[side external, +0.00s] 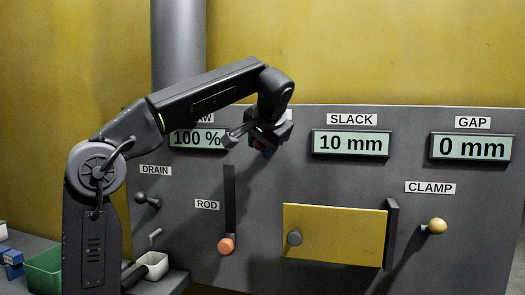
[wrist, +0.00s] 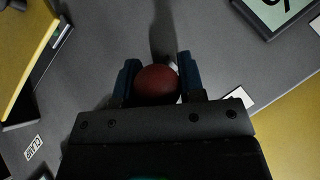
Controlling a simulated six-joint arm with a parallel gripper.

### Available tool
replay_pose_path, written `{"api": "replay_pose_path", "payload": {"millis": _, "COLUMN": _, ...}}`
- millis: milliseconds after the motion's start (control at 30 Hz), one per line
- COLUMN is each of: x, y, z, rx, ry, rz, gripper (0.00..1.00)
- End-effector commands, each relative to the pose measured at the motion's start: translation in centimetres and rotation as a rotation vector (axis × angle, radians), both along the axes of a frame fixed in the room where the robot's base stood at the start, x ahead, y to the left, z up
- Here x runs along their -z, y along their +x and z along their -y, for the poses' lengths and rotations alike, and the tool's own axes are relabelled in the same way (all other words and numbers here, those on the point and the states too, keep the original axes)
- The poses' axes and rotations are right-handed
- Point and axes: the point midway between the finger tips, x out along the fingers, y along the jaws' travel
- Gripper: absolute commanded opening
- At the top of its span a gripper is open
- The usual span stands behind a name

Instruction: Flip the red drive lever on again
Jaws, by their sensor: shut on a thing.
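The round red knob of the drive lever (wrist: 157,84) sits between the two blue fingers of my gripper (wrist: 156,70) in the wrist view. The fingers are shut on it from both sides. In the side view my gripper (side external: 263,149) is in front of the grey panel, between the 100 % and 10 mm displays. Only a trace of red shows there; the lever's shaft and its label are hidden, so I cannot tell its exact position.
The yellow door (side external: 335,236) is below right of my gripper. An orange ROD knob (side external: 226,245) stands at the bottom of a dark slot. The CLAMP knob (side external: 437,226) and DRAIN lever (side external: 148,200) stick out. A green bin (side external: 44,272) stands at lower left.

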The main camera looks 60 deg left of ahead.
Motion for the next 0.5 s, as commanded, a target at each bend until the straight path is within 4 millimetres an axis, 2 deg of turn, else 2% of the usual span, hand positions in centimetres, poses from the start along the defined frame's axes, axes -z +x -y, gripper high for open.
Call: {"api": "replay_pose_path", "payload": {"millis": 500, "x": -0.99, "y": 0.40, "z": -0.28, "rx": 0.000, "ry": -0.152, "rz": -0.147, "gripper": 0.00}}
